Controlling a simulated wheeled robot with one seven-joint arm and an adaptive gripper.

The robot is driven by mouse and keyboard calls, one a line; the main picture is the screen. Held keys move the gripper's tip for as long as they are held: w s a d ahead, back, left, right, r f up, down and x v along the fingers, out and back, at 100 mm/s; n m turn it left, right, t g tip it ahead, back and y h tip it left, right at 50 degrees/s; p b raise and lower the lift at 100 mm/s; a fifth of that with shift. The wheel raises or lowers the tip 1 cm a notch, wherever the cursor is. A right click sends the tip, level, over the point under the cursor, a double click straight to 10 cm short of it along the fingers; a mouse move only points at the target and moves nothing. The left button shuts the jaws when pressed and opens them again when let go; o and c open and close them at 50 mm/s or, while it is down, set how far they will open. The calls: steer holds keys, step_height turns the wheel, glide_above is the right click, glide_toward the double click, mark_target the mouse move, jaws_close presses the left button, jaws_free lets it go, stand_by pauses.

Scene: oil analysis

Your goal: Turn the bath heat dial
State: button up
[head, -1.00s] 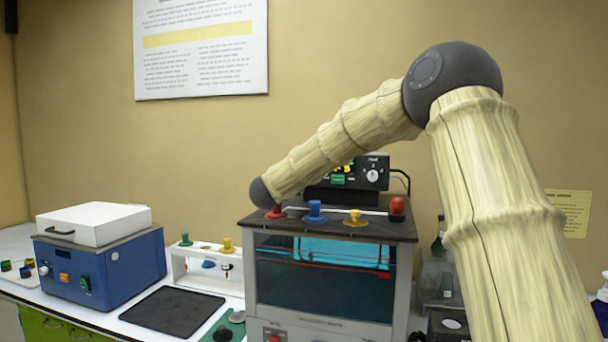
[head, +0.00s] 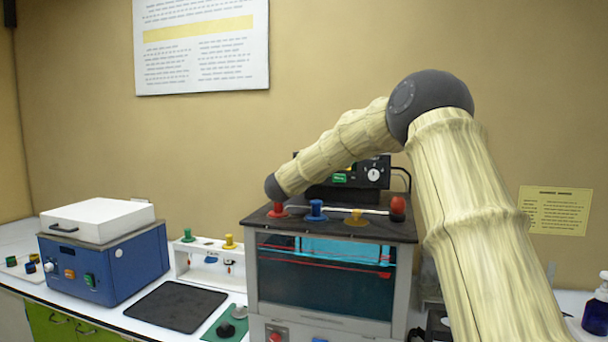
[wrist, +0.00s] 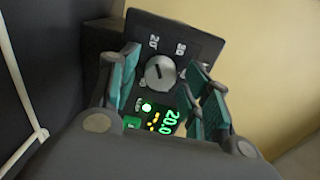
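The heat dial (wrist: 160,72) is a round silver-grey knob with a dark pointer line on a black control panel with white numbers. A lit green display (wrist: 168,122) sits beside it. In the head view the dial (head: 374,174) shows as a small white disc on the dark controller behind the bath (head: 325,275). My gripper (wrist: 167,76) is open, its teal-padded fingers on either side of the dial in the wrist view. I cannot tell how far short of the panel the fingertips are. In the head view my arm hides the gripper.
Red, blue and yellow stoppers (head: 316,211) stand on the bath lid, with a red knob (head: 398,205) at its right. A blue box with a white lid (head: 100,255) and a black mat (head: 176,306) lie left. A pump bottle (head: 597,308) stands far right.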

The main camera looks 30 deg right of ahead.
steer(key=c, duration=0.8)
steer(key=shift+f, duration=0.1)
steer(key=shift+f+b, duration=0.15)
steer(key=shift+b, duration=0.5)
